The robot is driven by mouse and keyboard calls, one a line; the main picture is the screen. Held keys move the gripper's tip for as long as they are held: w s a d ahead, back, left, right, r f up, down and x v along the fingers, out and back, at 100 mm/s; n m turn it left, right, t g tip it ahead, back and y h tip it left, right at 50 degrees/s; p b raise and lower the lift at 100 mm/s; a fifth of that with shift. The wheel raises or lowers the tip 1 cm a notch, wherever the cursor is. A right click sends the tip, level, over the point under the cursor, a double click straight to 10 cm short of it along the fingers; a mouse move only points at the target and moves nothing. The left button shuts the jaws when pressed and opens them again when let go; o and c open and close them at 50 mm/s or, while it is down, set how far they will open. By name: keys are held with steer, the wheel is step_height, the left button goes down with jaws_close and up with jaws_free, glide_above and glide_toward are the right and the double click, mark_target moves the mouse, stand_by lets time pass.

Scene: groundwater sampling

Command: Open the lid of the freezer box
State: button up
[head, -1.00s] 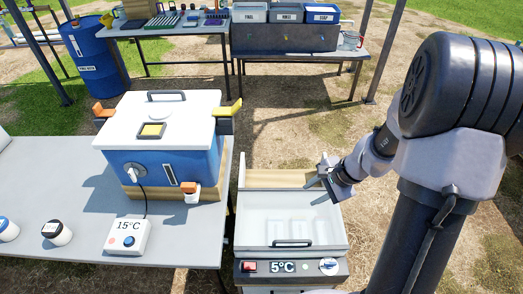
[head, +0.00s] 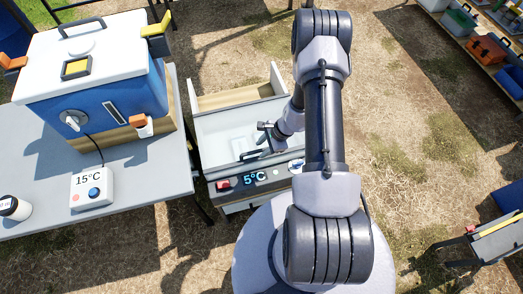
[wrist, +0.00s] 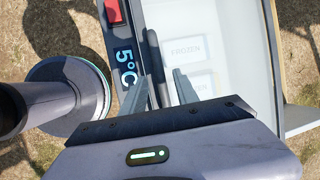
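The freezer box (head: 205,135) stands on the ground beside the grey table, with a red switch and a 5°C display on its front panel. Its pale see-through lid (head: 222,143) is down; labels reading FROZEN show through it in the wrist view. The lid's dark bar handle (wrist: 152,48) lies near the panel edge. My gripper (wrist: 161,76) is open, its two fingers apart on either side of the near part of the handle. I cannot tell how far above the handle they are. In the head view my gripper (head: 262,140) is over the lid's front, partly hiding the handle.
A blue box with a white lid (head: 95,55), with orange and yellow clamps, stands on the grey table (head: 50,165) at left. A 15°C controller (head: 92,188) and a bottle (head: 14,207) are there too. Shelves (head: 455,25) stand far right. Bare ground lies right of my arm.

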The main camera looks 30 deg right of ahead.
steer(key=shift+w+a+f, duration=0.2)
steer(key=shift+f, duration=0.25)
jaws_close()
stand_by(1.1)
